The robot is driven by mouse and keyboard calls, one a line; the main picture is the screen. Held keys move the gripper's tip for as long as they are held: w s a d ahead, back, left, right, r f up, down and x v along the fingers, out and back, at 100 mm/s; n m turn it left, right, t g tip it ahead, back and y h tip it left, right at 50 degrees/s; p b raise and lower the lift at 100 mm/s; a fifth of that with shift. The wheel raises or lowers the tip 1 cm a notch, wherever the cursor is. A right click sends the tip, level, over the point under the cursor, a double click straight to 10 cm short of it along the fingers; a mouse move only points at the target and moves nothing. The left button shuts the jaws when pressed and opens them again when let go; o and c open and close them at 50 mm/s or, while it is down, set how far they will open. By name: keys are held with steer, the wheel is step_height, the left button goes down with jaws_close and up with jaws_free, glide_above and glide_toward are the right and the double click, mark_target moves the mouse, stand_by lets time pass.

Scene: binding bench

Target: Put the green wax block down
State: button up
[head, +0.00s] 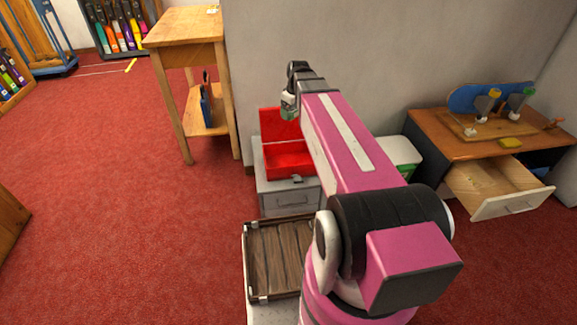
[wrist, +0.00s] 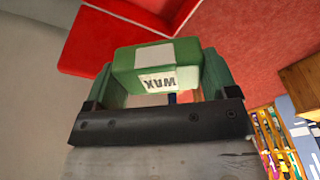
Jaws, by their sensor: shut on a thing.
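The green wax block (wrist: 180,60), with a white label reading WAX, is held between the fingers of my gripper (wrist: 168,84) in the wrist view. In the head view my gripper (head: 289,108) is raised beside the open lid of a red box (head: 288,160). The block is hard to make out there, as the gripper is small and partly hidden by my arm. My gripper is shut on the block and holds it in the air.
The red box stands on a grey cabinet (head: 290,196) against the wall. A wooden table (head: 187,28) is at left. A workbench (head: 450,128) with an open drawer (head: 490,190) is at right. A wooden-slatted tray (head: 280,258) lies in front.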

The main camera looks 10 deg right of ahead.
steer(key=w+f+n, duration=0.4)
steer(key=f+n, duration=0.1)
steer(key=f, duration=0.5)
steer(key=n+g, duration=0.1)
steer(key=n, duration=0.4)
glide_toward(290, 160)
step_height(290, 160, up, 3)
steer(key=s+a, duration=0.1)
steer(key=s, duration=0.2)
steer(key=shift+y, duration=0.3)
steer(key=f, duration=0.9)
steer(key=shift+a+f, duration=0.2)
steer(key=shift+f, duration=0.2)
steer(key=shift+f, duration=0.1)
steer(key=o, duration=0.8)
steer(key=shift+c, duration=0.2)
steer(key=shift+o, duration=0.4)
